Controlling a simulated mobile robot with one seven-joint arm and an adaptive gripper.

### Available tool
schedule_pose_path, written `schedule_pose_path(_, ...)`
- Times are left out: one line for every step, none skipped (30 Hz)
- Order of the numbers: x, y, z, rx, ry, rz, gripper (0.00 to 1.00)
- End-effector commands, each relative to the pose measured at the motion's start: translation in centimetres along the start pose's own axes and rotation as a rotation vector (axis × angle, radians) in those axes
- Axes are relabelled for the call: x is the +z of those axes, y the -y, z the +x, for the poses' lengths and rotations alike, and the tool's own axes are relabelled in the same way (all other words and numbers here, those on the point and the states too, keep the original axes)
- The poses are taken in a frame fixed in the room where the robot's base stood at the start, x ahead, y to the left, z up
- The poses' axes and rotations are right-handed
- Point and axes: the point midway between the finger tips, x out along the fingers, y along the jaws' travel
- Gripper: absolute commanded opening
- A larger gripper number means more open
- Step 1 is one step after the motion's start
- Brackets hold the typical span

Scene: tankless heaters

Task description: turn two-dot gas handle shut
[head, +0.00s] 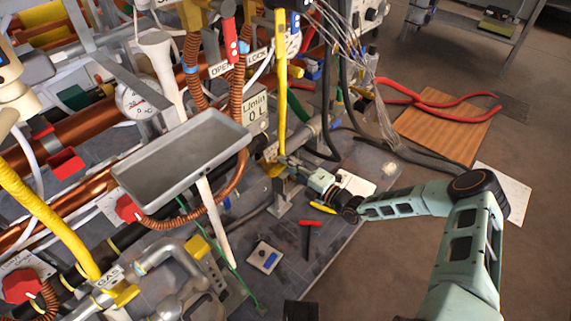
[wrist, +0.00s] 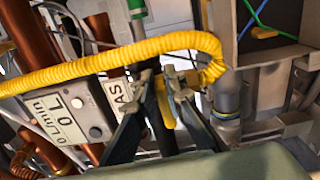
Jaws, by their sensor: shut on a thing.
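My gripper (head: 287,164) reaches in low at the middle of the head view, at the foot of a yellow gas hose (head: 282,90). In the wrist view its two fingers (wrist: 164,92) are closed around a yellow handle (wrist: 165,106), which sits between them. The same handle seems to show in the head view (head: 272,169), partly covered by my gripper. A white label reading "AS", probably part of "GAS" (wrist: 121,97), is just left of the fingers. No dots can be made out on the handle, and its valve body is mostly hidden.
A grey tray (head: 182,160) stands left of my gripper. A flow meter reading "0 L" (wrist: 68,112) and copper pipes are close on the left in the wrist view. The yellow hose (wrist: 120,58) arches just beyond the fingers. Another yellow handle (head: 124,296) is at lower left.

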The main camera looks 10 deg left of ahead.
Motion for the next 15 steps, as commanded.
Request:
schedule_pose_path(-0.08, 0.21, -0.09, -0.003, -0.001, 0.010, 0.00)
schedule_pose_path(-0.09, 0.22, -0.09, -0.003, -0.001, 0.016, 0.00)
schedule_pose_path(-0.09, 0.23, -0.09, -0.003, -0.001, 0.022, 0.00)
schedule_pose_path(-0.09, 0.23, -0.09, -0.003, -0.001, 0.025, 0.00)
schedule_pose_path(-0.09, 0.24, -0.09, -0.003, -0.001, 0.027, 0.00)
schedule_pose_path(-0.10, 0.24, -0.09, -0.003, -0.002, 0.030, 0.00)
schedule_pose_path(-0.10, 0.24, -0.09, -0.003, -0.002, 0.031, 0.00)
schedule_pose_path(-0.10, 0.24, -0.09, -0.003, -0.002, 0.032, 0.00)
schedule_pose_path(-0.10, 0.24, -0.10, -0.003, -0.002, 0.032, 0.00)
schedule_pose_path(-0.11, 0.24, -0.09, -0.003, -0.002, 0.032, 0.00)
schedule_pose_path(-0.11, 0.24, -0.10, -0.003, -0.002, 0.032, 0.00)
schedule_pose_path(-0.11, 0.24, -0.10, -0.003, -0.002, 0.032, 0.00)
schedule_pose_path(-0.11, 0.24, -0.10, -0.003, -0.002, 0.032, 0.00)
schedule_pose_path(-0.11, 0.24, -0.10, -0.003, -0.002, 0.032, 0.00)
schedule_pose_path(-0.12, 0.24, -0.10, -0.003, -0.002, 0.032, 0.00)
